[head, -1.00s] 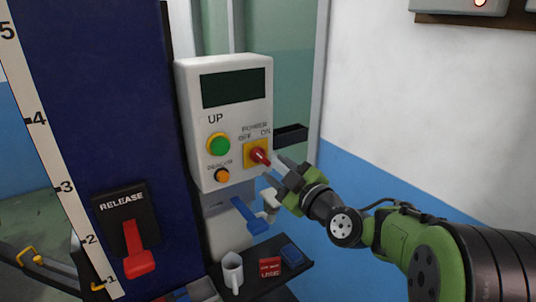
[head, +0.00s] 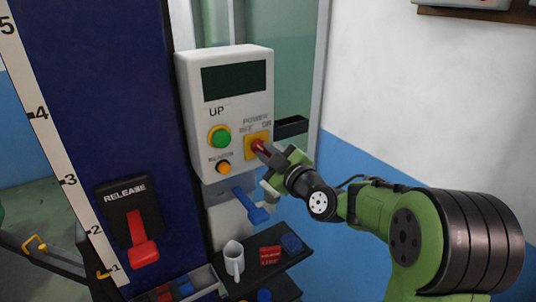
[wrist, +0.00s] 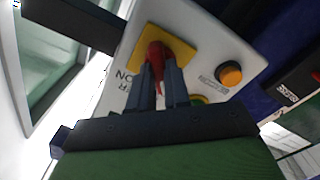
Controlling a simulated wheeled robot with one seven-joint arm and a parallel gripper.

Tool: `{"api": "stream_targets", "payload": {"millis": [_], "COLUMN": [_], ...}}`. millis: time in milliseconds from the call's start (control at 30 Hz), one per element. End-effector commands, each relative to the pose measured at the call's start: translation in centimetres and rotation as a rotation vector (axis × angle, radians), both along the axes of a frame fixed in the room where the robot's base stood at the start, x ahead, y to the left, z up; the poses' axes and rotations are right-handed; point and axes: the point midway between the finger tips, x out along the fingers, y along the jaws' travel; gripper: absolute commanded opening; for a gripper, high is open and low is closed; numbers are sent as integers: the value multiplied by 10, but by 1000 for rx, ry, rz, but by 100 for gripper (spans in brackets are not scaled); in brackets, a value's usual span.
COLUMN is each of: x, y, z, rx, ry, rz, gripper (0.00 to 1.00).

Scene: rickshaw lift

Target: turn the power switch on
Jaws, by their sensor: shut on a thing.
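The red power switch (head: 260,147) sits on a yellow plate (head: 251,154) on the white control box (head: 203,105), under the words POWER, OFF and ON. My gripper (head: 273,158) reaches it from the right. In the wrist view, the gripper's two dark fingers (wrist: 162,86) are shut on the red switch knob (wrist: 156,56), in front of the yellow plate (wrist: 178,38). In the head view the fingers partly hide the switch, and I cannot tell its exact angle.
The box also has a green button (head: 219,137), an orange beacon button (head: 223,168) and a dark display (head: 234,78). A red release lever (head: 143,235) is at left.

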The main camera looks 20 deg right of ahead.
Motion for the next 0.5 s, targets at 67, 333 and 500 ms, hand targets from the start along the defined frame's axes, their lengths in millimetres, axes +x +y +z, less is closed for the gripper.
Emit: {"api": "stream_targets", "payload": {"millis": [67,333,500], "x": [0,0,0], "y": [0,0,0], "z": [-1,-1,-2], "rx": [4,88,206], "ry": [3,28,65], "rz": [0,-1,-1], "gripper": [0,0,0]}}
